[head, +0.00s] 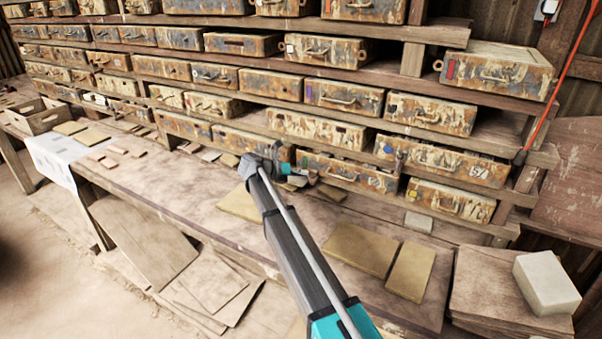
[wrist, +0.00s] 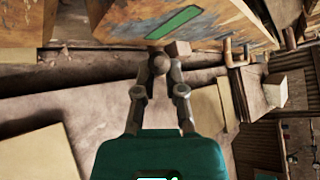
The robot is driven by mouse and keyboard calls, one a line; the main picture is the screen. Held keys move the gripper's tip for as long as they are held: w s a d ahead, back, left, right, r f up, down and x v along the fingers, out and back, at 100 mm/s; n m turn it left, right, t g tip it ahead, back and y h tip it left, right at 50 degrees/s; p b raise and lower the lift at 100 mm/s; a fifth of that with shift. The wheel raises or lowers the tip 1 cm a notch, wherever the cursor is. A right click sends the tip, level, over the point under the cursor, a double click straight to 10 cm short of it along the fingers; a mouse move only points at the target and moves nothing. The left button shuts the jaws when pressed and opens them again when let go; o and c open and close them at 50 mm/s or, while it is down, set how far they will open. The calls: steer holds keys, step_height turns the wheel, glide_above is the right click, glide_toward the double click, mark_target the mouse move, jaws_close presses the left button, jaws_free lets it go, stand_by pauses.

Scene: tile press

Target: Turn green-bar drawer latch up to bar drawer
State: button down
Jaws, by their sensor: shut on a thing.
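The drawer with the green bar (wrist: 173,22) shows in the wrist view, its weathered yellow-brown front (wrist: 222,30) filling the top middle. A small brown latch piece (wrist: 179,48) sits by the drawer's edge, just below the green bar and right at my fingertips. My gripper (wrist: 161,65) is shut on the latch, its fingers hiding most of it. In the head view my gripper (head: 292,180) is at the lowest drawer row, and my arm hides much of this drawer and its latch.
Rows of worn drawers (head: 340,95) fill the shelves above. The wooden bench (head: 160,195) carries yellowish tiles (head: 362,248) and small loose pieces (head: 330,192) close to my gripper. A pale block (head: 546,282) stands at the right. A red cord (head: 556,80) hangs at the far right.

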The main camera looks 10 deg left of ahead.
steer(key=shift+w+r, duration=0.15)
steer(key=shift+w, duration=0.2)
steer(key=c, duration=0.7)
jaws_free()
steer(key=shift+s, duration=0.15)
steer(key=shift+f+b, duration=0.3)
steer(key=shift+b, duration=0.1)
